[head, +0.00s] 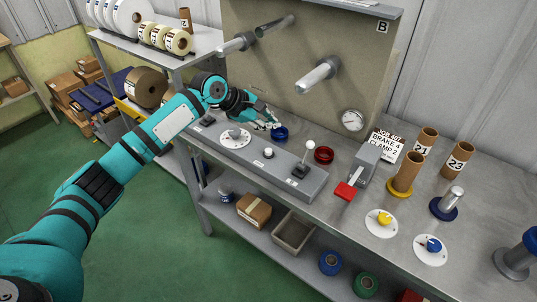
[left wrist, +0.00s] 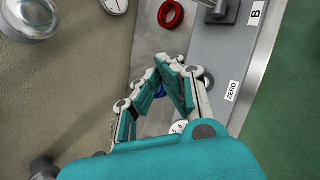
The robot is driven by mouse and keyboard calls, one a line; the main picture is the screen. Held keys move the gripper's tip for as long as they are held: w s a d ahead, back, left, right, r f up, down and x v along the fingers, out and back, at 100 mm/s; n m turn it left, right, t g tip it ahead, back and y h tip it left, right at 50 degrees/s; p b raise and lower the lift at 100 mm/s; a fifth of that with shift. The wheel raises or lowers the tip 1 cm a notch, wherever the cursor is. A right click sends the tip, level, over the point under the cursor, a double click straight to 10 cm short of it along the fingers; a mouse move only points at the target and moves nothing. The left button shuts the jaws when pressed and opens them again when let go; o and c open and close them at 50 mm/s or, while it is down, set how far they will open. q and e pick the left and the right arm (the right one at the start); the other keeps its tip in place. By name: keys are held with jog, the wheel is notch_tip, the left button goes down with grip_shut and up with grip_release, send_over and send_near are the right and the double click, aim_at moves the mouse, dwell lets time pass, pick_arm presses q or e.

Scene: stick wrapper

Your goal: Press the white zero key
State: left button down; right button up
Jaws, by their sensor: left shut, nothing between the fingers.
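The white zero key (head: 268,153) is a small round white button on top of the long grey control box (head: 222,143), between a white dial and a lever. In the left wrist view the ZERO label (left wrist: 232,91) shows beside the fingers, and the key (left wrist: 208,79) is partly hidden behind them. My left gripper (head: 275,124) is shut and empty. In the head view it is behind the key, above the blue ring (head: 280,134), apart from the key. The gripper's fingertips (left wrist: 168,60) also show in the left wrist view. My right gripper is in neither view.
The white dial (head: 235,137) and the black lever with a white ball (head: 304,165) stand on the same box. A red ring (head: 324,155) lies behind the box. Grey rods (head: 318,75) stick out from the back panel.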

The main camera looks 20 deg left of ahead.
pick_arm(q)
jog(key=b, duration=0.6)
send_over(269, 152)
notch_tip(269, 152, down, 5)
jog(key=shift+w, duration=0.1)
jog(key=shift+f, duration=1.05)
jog(key=shift+p, duration=0.4)
jog(key=shift+f+p, duration=0.35)
jog(key=shift+p, duration=0.15)
jog(key=shift+f, duration=0.15)
